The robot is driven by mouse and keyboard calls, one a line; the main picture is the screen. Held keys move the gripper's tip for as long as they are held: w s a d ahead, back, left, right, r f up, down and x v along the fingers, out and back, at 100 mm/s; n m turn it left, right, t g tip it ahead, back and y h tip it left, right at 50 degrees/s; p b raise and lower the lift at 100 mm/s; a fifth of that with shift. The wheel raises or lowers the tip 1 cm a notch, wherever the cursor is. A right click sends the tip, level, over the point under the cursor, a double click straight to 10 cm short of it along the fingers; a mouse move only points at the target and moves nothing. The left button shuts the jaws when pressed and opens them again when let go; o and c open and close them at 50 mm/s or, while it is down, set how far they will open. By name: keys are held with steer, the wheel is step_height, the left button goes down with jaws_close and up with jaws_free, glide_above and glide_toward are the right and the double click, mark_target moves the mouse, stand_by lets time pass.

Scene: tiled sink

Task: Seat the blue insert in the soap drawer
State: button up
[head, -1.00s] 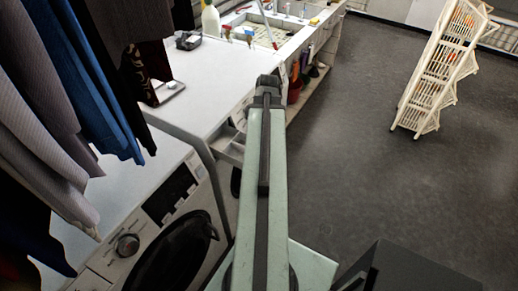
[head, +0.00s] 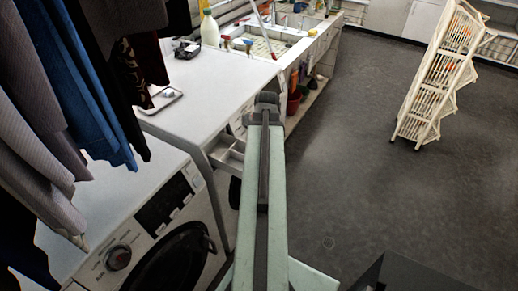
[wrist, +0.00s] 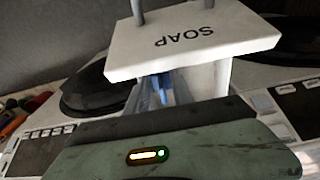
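The soap drawer (head: 228,152) stands pulled out, left of my arm, with pale compartments showing. In the wrist view its white front panel (wrist: 190,42) reads SOAP upside down, with two grey posts at its top edge. A blurred blue piece (wrist: 166,88), perhaps the blue insert, shows just below that panel; I cannot tell whether it is seated or held. My gripper (head: 266,99) is at the far end of my green arm, to the right of and beyond the drawer in the picture. Its fingers are too small and dark to read there and cannot be made out in the wrist view.
A small tray (head: 160,101) with a small item lies on the white worktop (head: 215,95). A washing machine (head: 150,235) is at lower left, under hanging clothes. A tiled sink (head: 268,45) is at the back. A white rack (head: 436,85) stands right; the floor between is clear.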

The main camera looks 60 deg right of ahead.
steer(key=shift+r, duration=0.1)
step_height(320, 180, up, 12)
steer(key=s+p, duration=0.1)
steer(key=p, duration=1.1)
steer(key=shift+s, duration=0.35)
